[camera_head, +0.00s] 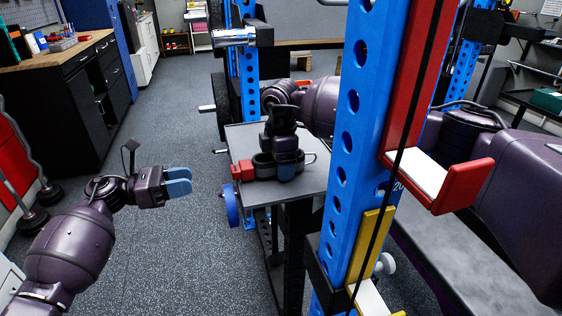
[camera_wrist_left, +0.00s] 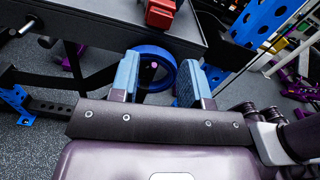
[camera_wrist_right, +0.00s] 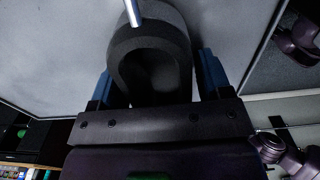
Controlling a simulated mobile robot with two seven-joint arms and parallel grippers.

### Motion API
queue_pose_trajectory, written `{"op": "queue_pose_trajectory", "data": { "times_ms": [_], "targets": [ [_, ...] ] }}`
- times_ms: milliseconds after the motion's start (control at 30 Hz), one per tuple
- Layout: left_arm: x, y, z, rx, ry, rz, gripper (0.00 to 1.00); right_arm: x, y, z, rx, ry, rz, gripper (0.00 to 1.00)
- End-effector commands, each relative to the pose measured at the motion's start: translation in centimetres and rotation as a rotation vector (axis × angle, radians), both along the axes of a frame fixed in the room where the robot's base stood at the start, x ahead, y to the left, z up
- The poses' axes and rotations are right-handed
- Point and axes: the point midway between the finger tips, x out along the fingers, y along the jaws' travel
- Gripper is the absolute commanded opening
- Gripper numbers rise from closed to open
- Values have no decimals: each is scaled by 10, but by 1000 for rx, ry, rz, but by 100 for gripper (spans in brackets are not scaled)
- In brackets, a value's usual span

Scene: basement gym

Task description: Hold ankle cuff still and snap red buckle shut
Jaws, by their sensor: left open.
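The ankle cuff (camera_head: 265,168) is a dark padded loop lying on the small grey table. The red buckle (camera_head: 242,170) sits at its left side; it also shows in the left wrist view (camera_wrist_left: 160,14), near the table edge. My right gripper (camera_head: 287,165) reaches down over the cuff's right part. In the right wrist view the cuff (camera_wrist_right: 150,45) fills the space between the blue fingers, shut on it. A metal loop (camera_wrist_right: 133,12) shows there. My left gripper (camera_head: 178,183) is open and empty, left of the table and apart from the buckle.
The grey table (camera_head: 312,182) has a blue wheel (camera_head: 231,205) at its left side, in front of my left fingers in the left wrist view. A blue rack post (camera_head: 350,130) stands right of the table. The floor (camera_head: 190,250) around my left arm is clear.

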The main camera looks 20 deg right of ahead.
Motion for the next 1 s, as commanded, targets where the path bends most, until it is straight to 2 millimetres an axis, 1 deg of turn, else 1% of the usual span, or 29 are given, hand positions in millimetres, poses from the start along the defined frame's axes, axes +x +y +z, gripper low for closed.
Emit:
{"op": "queue_pose_trajectory", "data": {
  "times_ms": [33,267,367,500,567,633,733,1000],
  "targets": [
    [0,0,0,0,0,0,43,0,0,0,0,0,0,64],
    [0,0,0,0,0,0,43,0,0,0,0,0,0,28],
    [0,3,0,1,-5,1,29,0,0,0,0,0,0,28],
    [0,25,-1,4,-54,2,7,0,0,0,0,0,0,28],
    [-1,35,-1,4,-79,1,0,0,0,0,0,0,0,28],
    [-1,45,-1,3,-104,1,0,0,0,0,0,0,0,28],
    [-2,52,0,1,-124,0,0,0,0,0,0,0,0,28],
    [-2,52,0,0,-127,0,0,0,0,1,0,0,0,28]
  ]
}}
